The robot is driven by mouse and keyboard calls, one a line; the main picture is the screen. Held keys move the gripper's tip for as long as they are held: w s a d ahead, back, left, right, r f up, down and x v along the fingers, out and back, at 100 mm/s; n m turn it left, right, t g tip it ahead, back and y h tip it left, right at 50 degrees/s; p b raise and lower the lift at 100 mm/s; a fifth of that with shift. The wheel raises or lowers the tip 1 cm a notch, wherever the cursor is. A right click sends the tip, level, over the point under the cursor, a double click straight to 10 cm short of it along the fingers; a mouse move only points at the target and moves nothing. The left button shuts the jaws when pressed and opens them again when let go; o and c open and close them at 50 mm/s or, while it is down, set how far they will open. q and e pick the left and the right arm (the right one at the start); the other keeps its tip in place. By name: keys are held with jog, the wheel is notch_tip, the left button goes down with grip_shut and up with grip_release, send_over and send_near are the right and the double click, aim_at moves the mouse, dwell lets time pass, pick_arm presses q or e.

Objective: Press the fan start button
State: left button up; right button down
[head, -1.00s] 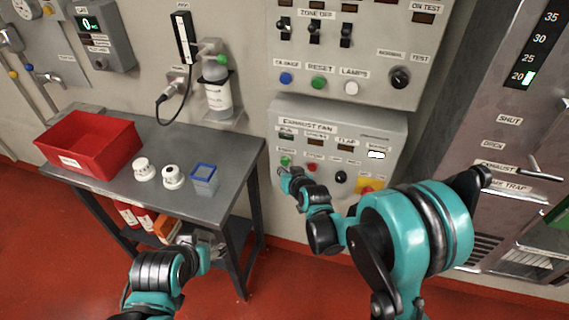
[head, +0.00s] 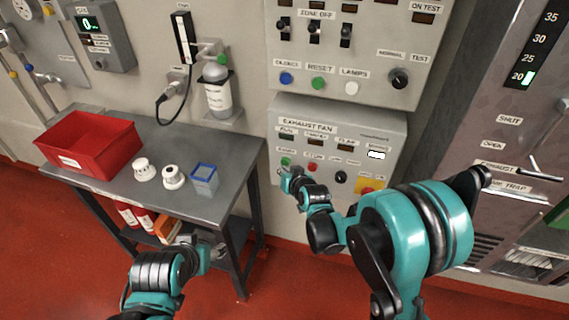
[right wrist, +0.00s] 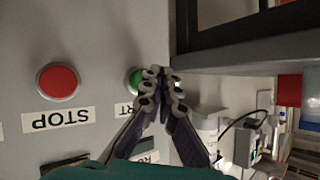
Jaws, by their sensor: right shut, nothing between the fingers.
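The exhaust fan panel (head: 386,136) is a grey box on the wall. Its green start button (head: 285,161) sits at the left of the lower row, beside the red stop button (head: 310,168). My right gripper (head: 286,178) is just below the green button in the head view. In the right wrist view the shut, empty fingertips (right wrist: 162,76) partly cover the green button (right wrist: 134,79); whether they touch it I cannot tell. The red stop button (right wrist: 58,81) is clear of them. My left gripper (head: 214,250) is low beside the table, its fingers unclear.
A black knob (head: 341,177) and a red button on a yellow plate (head: 367,186) are on the same panel. The zone panel (head: 345,60) is above. A grey table (head: 190,207) at left holds a red bin (head: 88,146), two white detectors and a blue-rimmed cup.

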jog(key=shift+w, duration=0.1)
dwell(0.4)
jog(key=shift+w+d, duration=0.15)
jog(key=shift+w, duration=0.2)
jog(key=shift+w+d, duration=0.2)
jog(key=shift+w, duration=0.45)
dwell(0.8)
jog(key=shift+s, duration=0.15)
jog(key=shift+s+a+b, duration=0.15)
jog(key=shift+s+a, duration=0.05)
jog(key=shift+s, duration=0.3)
jog(key=shift+s+a+b, duration=0.15)
jog(key=shift+s, duration=0.3)
jog(key=shift+s+a, duration=0.25)
jog(key=shift+s, duration=0.55)
jog(key=shift+s+a, duration=0.25)
jog(key=shift+s, duration=0.5)
jog(key=shift+s+a, duration=0.25)
jog(key=shift+s, duration=0.55)
